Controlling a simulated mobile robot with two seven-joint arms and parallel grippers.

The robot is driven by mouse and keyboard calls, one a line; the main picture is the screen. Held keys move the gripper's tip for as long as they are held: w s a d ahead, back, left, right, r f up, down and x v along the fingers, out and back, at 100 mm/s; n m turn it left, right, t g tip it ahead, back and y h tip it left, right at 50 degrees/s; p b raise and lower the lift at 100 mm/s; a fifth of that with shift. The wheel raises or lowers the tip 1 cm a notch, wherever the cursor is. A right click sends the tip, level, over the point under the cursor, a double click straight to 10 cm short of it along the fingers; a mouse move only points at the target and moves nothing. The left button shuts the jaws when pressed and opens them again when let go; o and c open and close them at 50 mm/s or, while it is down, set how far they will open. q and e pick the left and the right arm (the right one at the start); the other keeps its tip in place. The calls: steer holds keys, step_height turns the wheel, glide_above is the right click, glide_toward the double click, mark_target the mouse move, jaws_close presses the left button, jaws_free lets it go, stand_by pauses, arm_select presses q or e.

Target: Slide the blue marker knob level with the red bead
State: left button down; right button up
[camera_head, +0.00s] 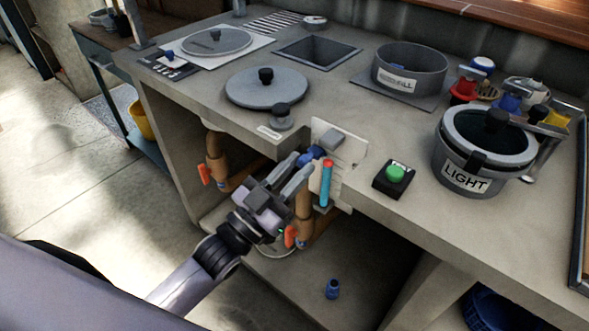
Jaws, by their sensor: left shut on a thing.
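The blue marker knob (314,152) shows at the front edge of the counter, by a pale gauge plate (343,145). My left gripper (304,161) comes up from below left and is shut on the knob, with its fingers hiding part of it. The red bead (327,164) shows as the red top of an upright light-blue column (324,187), just right of the fingertips. In this view the knob appears slightly higher than the bead's middle; the exact height difference is hard to tell. My right gripper is not in view.
Brown pipes with orange-red handles (205,174) run under the counter, close to my left arm. A green button box (393,178) and a pot marked LIGHT (485,150) stand right of the gauge. A round grey lid (266,88) lies behind. A small blue object (332,289) stands on the lower shelf.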

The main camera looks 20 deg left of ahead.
arm_select(q)
steer(key=c, duration=1)
jaws_free()
steer(key=v, duration=0.7)
steer(key=shift+s, duration=0.1)
steer(key=shift+f, duration=0.1)
